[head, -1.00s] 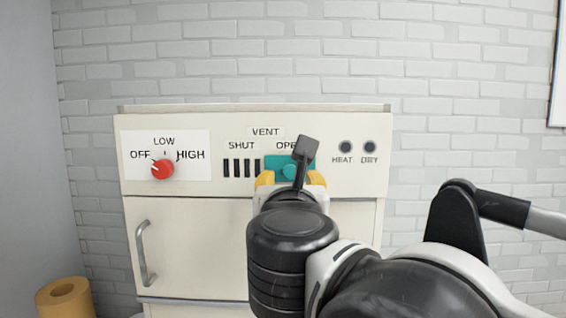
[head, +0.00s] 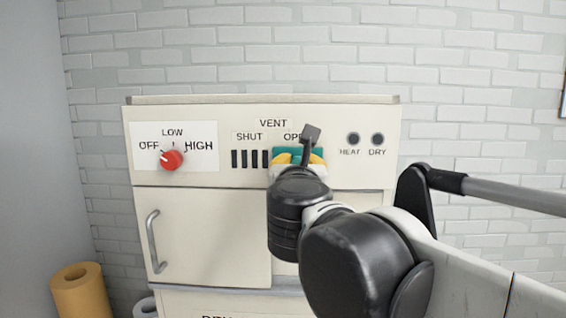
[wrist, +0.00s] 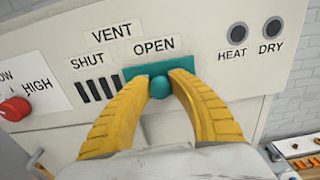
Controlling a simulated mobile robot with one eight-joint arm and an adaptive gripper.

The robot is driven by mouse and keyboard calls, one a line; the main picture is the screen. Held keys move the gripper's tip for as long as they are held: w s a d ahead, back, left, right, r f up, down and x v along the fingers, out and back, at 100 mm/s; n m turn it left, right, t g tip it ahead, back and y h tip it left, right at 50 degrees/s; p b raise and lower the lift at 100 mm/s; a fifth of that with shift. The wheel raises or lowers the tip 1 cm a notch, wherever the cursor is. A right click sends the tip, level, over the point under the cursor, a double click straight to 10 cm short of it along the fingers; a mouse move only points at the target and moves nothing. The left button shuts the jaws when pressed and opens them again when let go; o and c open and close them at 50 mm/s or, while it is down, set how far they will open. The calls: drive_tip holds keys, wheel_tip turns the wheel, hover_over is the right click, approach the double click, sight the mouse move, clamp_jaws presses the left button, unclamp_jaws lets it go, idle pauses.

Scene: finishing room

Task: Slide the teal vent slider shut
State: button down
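The teal vent slider (head: 279,152) is a flat plate with a round knob, under the OPEN label on the cream cabinet's panel. In the wrist view the slider (wrist: 183,65) sits right of the dark vent slots, which are uncovered below SHUT. My gripper (wrist: 160,84) has its yellow fingers on either side of the round teal knob, their tips closed in against it. In the head view my gripper (head: 299,159) is at the slider, and my wrist hides the knob and part of the plate.
A red dial (head: 171,160) is to the left, between OFF and HIGH. Two dark HEAT and DRY buttons (head: 365,139) are to the right. The cabinet door has a grey handle (head: 153,241). A yellow roll (head: 80,290) stands at lower left.

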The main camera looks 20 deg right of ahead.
drive_tip(key=w+a, duration=0.1)
drive_tip(key=a, duration=0.2)
drive_tip(key=w+a+b, duration=0.1)
drive_tip(key=a, duration=0.2)
drive_tip(key=w+a+b, duration=0.1)
drive_tip(key=a, duration=0.3)
drive_tip(key=shift+w, duration=0.1)
drive_tip(key=shift+d, duration=0.25)
drive_tip(key=shift+a, duration=0.15)
drive_tip(key=c, duration=1.5)
unclamp_jaws()
drive_tip(key=o, duration=0.3)
drive_tip(key=shift+o, duration=0.2)
drive_tip(key=shift+a, duration=0.2)
drive_tip(key=shift+d, duration=0.1)
approach(248, 158)
drive_tip(key=v, duration=0.5)
